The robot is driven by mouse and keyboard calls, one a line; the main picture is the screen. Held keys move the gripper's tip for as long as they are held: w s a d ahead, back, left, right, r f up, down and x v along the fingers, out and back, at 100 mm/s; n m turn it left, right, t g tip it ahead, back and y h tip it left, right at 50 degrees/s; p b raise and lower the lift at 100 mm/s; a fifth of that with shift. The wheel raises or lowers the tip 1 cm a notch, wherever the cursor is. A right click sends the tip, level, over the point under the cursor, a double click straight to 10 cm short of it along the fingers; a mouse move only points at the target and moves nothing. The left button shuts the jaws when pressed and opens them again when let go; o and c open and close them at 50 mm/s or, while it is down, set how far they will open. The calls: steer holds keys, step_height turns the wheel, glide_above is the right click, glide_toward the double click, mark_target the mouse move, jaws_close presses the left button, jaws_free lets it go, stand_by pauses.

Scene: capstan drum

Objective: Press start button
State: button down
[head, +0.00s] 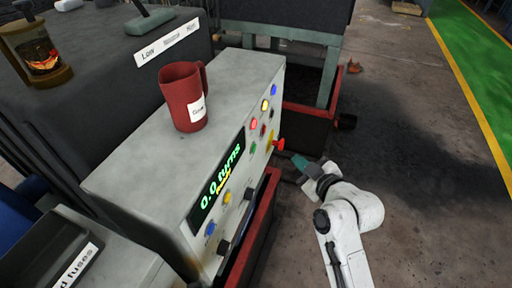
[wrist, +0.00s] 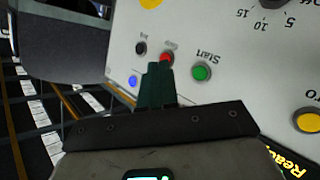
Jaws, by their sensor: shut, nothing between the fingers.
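The Start button (wrist: 202,72) is green, with its label "Start" above it on the pale panel in the wrist view. In the head view a small green button (head: 253,148) on the grey console's front looks like the same one. My gripper (wrist: 158,68) has its teal fingers shut and empty. In the wrist view the tips overlap the lower edge of a red button (wrist: 167,57), left of the green one. In the head view my gripper (head: 299,161) is to the right of the console front, near a red mushroom knob (head: 280,144). I cannot tell whether the tips touch the panel.
A black button (wrist: 140,48), a blue button (wrist: 132,81) and a yellow button (wrist: 307,122) are also on the panel. The console display (head: 220,177) reads "0.0 turns". A red mug (head: 183,98) stands on the console top. Open floor (head: 430,170) lies to the right.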

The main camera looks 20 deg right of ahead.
mark_target(254, 148)
steer(key=w+a, duration=0.5)
steer(key=a, duration=0.2)
steer(key=shift+b, duration=0.4)
steer(key=shift+w+a, duration=0.15)
stand_by(1.8)
steer(key=shift+w+a, duration=0.2)
steer(key=shift+a, duration=0.1)
